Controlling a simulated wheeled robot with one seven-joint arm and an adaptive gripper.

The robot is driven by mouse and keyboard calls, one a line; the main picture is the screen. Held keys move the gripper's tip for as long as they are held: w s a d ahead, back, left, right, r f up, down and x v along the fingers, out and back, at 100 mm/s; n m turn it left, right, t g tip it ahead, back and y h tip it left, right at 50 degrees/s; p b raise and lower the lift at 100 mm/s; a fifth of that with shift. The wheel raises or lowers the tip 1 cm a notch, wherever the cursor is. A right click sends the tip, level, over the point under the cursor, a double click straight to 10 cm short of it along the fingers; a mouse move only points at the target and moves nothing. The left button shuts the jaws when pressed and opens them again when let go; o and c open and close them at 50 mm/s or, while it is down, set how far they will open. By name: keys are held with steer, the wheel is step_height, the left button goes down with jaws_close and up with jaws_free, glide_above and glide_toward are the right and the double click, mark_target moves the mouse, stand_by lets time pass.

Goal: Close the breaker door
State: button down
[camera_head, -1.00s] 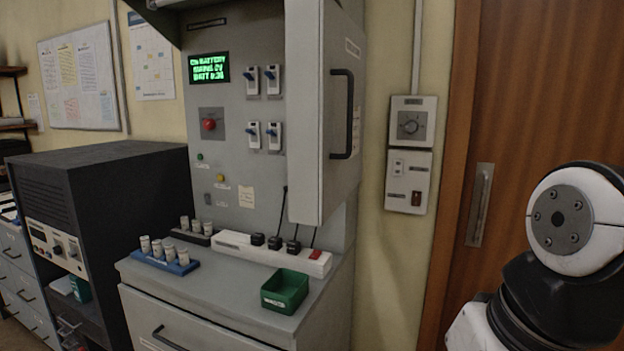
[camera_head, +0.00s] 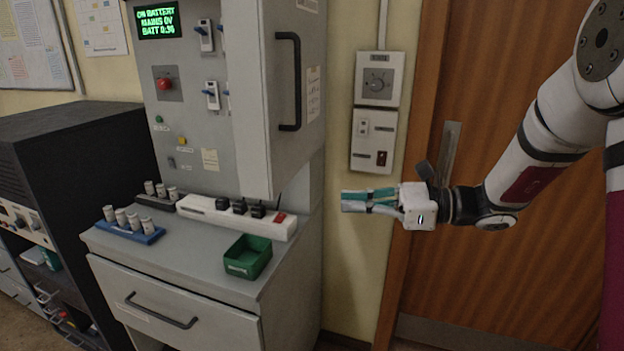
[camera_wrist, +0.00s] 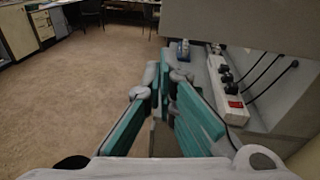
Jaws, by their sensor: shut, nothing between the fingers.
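The breaker door (camera_head: 268,140) stands swung open toward me on the right side of the grey cabinet. Its black bar handle (camera_head: 291,80) is on the face turned to the right. The cabinet's panel with breaker switches shows to the left of the door. My gripper (camera_head: 346,201) is shut and empty, to the right of the door and a little below its lower edge, pointing left. It is apart from the door in the head view. In the wrist view, my closed teal fingers show, with a grey panel, seemingly the door (camera_wrist: 245,28), above right.
A white power strip (camera_head: 240,218) with black plugs, a green bin (camera_head: 248,257) and a blue rack (camera_head: 133,231) sit on the counter (camera_head: 190,268) below. Wall switch boxes (camera_head: 376,125) and a wooden door (camera_head: 500,80) are behind my arm. Carpeted floor (camera_wrist: 80,90) is clear.

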steer(key=w+d+m+t, duration=0.2)
steer(key=w, duration=0.1)
steer(key=p, duration=0.3)
glide_toward(284, 185)
steer(key=shift+y, duration=0.3)
steer(key=x, duration=0.7)
steer(key=shift+f, duration=0.25)
